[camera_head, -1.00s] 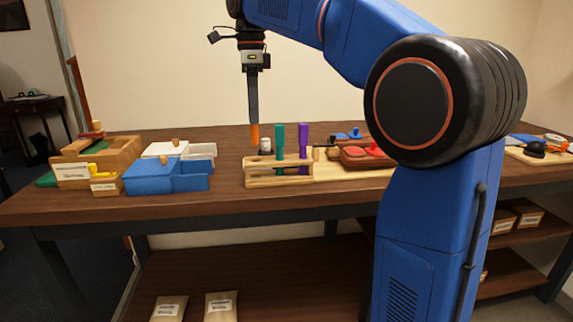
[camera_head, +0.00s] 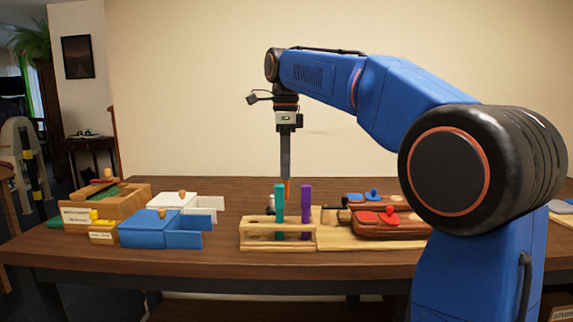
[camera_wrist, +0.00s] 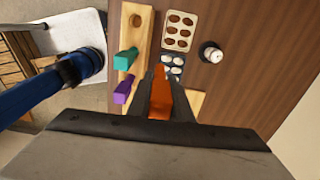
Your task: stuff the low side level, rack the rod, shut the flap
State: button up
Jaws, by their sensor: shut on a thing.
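My gripper (camera_wrist: 160,72) is shut on an orange rod (camera_wrist: 160,92), which points down. In the head view, the rod's orange part (camera_head: 288,186) shows between a teal rod (camera_head: 279,205) and a purple rod (camera_head: 306,205). These two stand upright in a wooden rack (camera_head: 277,245). The wrist view shows the teal rod (camera_wrist: 124,60) and purple rod (camera_wrist: 123,91) left of my gripper, apart from it. A brown piece with a red top (camera_head: 377,219) lies right of the rack. I cannot tell which piece is the flap or which side is low.
A blue box (camera_head: 150,228) and a white box (camera_head: 180,201) stand left of the rack, each with a side part sticking out. A labelled wooden box (camera_head: 118,204) with green filling is farther left. The wrist view shows a tray (camera_wrist: 178,30) of brown ovals and a small white-topped item (camera_wrist: 212,53).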

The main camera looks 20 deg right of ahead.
jog(key=shift+w+d+f, duration=0.2)
jog(key=shift+w+f, duration=0.25)
jog(key=shift+f, duration=0.05)
notch_tip(320, 180, down, 6)
jog(key=shift+w, duration=0.4)
jog(key=shift+f, duration=1.2)
dwell(2.4)
notch_tip(320, 180, up, 7)
dwell(1.1)
jog(key=shift+r, duration=0.1)
dwell(0.7)
